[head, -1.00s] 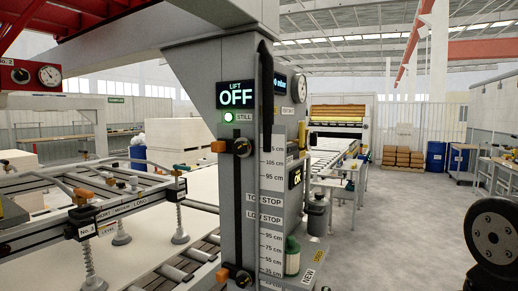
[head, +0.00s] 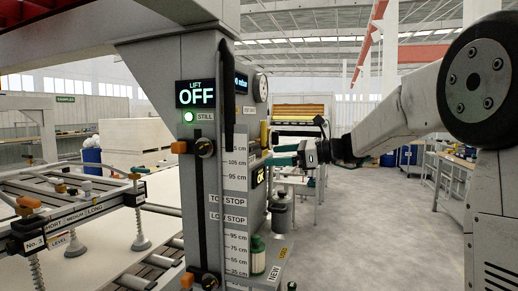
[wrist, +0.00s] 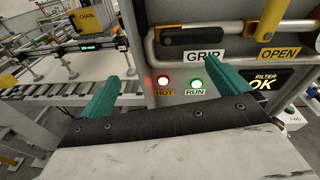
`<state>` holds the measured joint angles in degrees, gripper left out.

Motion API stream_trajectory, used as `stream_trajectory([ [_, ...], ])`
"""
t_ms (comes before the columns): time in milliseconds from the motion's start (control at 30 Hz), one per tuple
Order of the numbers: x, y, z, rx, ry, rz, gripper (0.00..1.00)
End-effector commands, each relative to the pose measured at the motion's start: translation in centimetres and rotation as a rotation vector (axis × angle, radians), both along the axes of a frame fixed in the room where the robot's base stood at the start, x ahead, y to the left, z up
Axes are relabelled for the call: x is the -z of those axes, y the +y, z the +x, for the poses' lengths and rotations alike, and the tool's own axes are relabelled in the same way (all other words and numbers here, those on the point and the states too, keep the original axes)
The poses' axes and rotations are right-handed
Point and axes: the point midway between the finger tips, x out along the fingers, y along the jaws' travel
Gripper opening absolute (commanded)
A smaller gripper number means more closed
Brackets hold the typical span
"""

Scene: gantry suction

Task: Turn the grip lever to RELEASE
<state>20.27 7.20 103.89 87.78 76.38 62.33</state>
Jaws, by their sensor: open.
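My gripper (wrist: 166,62) is open, with its two teal fingers apart and nothing between them in the wrist view. Its fingers point at a grey panel (wrist: 232,82) with a GRIP label (wrist: 203,56). I cannot tell which part is the grip lever, and no RELEASE marking is readable. In the head view my gripper (head: 284,155) is at the right side of the grey column (head: 232,190), which hides the panel face.
Below the GRIP label are a red HOT lamp (wrist: 163,82) and a green RUN lamp (wrist: 197,84). A FILTER OK display (wrist: 265,81) is at the right. A roller conveyor (wrist: 60,90) lies left. A green bottle (head: 258,254) stands beside the column, low down.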

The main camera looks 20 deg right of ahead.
Motion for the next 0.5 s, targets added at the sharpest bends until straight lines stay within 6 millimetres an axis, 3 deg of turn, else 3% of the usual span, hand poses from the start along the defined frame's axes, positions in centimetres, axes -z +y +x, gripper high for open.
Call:
stream_trajectory([
  [100, -0.8, -2.3, 2.6, 0.055, 0.031, 0.125, 1.0],
  [200, -1.1, -2.7, 3.6, 0.072, 0.042, 0.17, 1.0],
  [500, -1.1, 0.9, 6.2, 0.07, 0.044, 0.176, 1.0],
])
